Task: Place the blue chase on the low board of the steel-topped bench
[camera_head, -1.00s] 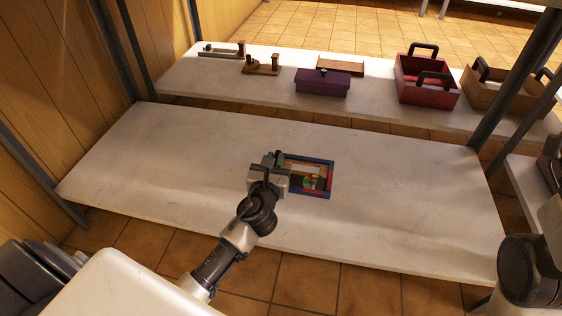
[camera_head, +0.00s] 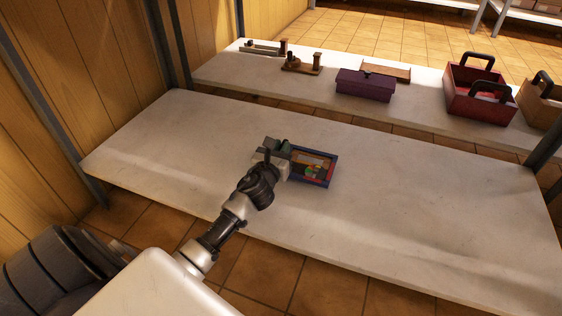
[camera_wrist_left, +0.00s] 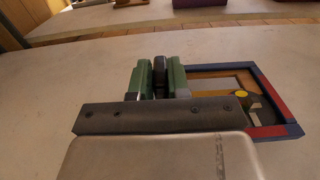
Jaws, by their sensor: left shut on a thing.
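The blue chase (camera_head: 332,171) is a small rectangular frame with blue and red sides and coloured pieces inside. It is at the middle of the near pale board (camera_head: 170,145). My left gripper (camera_head: 281,149) is shut on its left side. In the left wrist view the chase (camera_wrist_left: 285,131) extends right from the green fingers (camera_wrist_left: 159,78), flat and level, close over the board. I cannot tell whether it touches the board. The fingers and wrist hide its left end. My right gripper is out of view.
A second pale board (camera_head: 230,73) behind carries wooden holders (camera_head: 302,65), a purple box (camera_head: 365,86), a wooden piece (camera_head: 386,71), a red crate (camera_head: 480,95) and a brown crate (camera_head: 541,103). Dark posts (camera_head: 163,45) stand at the left. The near board is clear around the chase.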

